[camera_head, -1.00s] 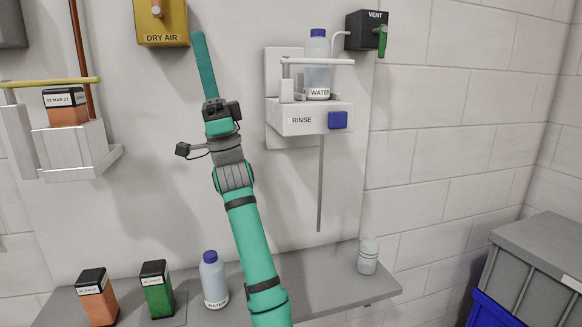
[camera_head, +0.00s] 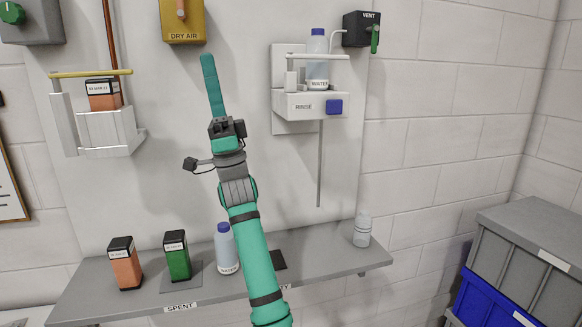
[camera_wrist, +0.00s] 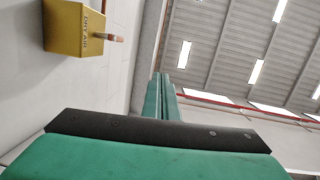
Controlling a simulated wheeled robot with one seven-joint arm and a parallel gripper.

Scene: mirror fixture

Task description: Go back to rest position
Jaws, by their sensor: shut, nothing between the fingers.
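My gripper (camera_head: 211,84) points upward in front of the wall panel in the head view, its green fingers pressed together and empty. It stands between the yellow DRY AIR box (camera_head: 184,24) and the RINSE station (camera_head: 296,104), apart from both. In the wrist view my fingers (camera_wrist: 161,96) are together and point up towards the ceiling. The DRY AIR box also shows at the upper left of the wrist view (camera_wrist: 70,30). My arm hides part of the shelf and panel.
The shelf (camera_head: 330,262) holds an orange canister (camera_head: 126,268), a green canister (camera_head: 178,260), a blue-capped water bottle (camera_head: 226,252) and a clear bottle (camera_head: 362,230). Another water bottle (camera_head: 317,68) stands in the RINSE station. An orange canister (camera_head: 103,96) sits in the left bracket (camera_head: 105,135). Bins (camera_head: 530,255) stand at right.

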